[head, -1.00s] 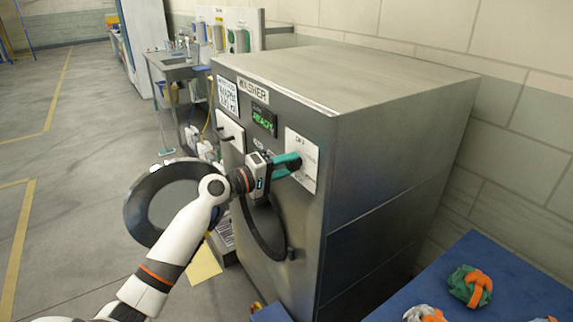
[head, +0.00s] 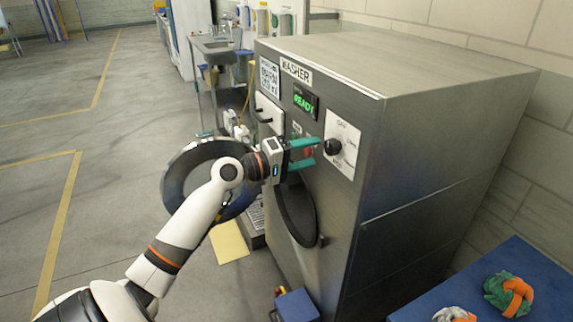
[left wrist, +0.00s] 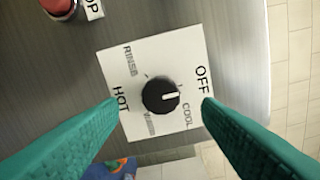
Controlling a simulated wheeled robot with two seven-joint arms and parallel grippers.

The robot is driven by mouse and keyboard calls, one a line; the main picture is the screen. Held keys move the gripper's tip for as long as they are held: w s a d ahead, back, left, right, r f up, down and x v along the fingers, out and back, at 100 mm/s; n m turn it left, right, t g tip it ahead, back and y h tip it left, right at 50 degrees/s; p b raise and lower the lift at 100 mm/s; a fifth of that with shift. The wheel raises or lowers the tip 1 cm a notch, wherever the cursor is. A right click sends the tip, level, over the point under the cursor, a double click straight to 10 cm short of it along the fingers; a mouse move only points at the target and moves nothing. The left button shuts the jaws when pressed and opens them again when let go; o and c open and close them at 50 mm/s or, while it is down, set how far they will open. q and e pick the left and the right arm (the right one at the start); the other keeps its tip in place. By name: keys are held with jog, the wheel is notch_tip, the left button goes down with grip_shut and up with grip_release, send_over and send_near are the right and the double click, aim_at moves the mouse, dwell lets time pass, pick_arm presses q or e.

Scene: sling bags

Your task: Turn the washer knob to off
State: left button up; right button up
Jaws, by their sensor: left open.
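The washer (head: 385,100) is a grey metal cabinet. Its black round knob (head: 333,147) sits on a white dial plate (head: 346,130) on the front. In the left wrist view the knob (left wrist: 160,96) shows a white pointer mark on its right side, roughly between the OFF and COOL labels; I cannot tell the exact setting. My left gripper (head: 316,152) is open, its teal fingers apart and short of the dial plate. In the left wrist view its fingertips (left wrist: 160,100) flank the knob with gaps on both sides. My right gripper is out of view.
A green READY display (head: 305,100) is above the knob. The round washer door (head: 205,185) stands open beneath my left arm. A red button (left wrist: 58,7) is near the dial. A blue table (head: 500,285) with crumpled cloths (head: 510,292) is at lower right.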

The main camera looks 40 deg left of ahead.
pick_arm(q)
jog(key=b+v, duration=0.2)
jog(key=v, duration=0.4)
jog(key=shift+s+a, duration=0.15)
jog(key=shift+s, duration=0.15)
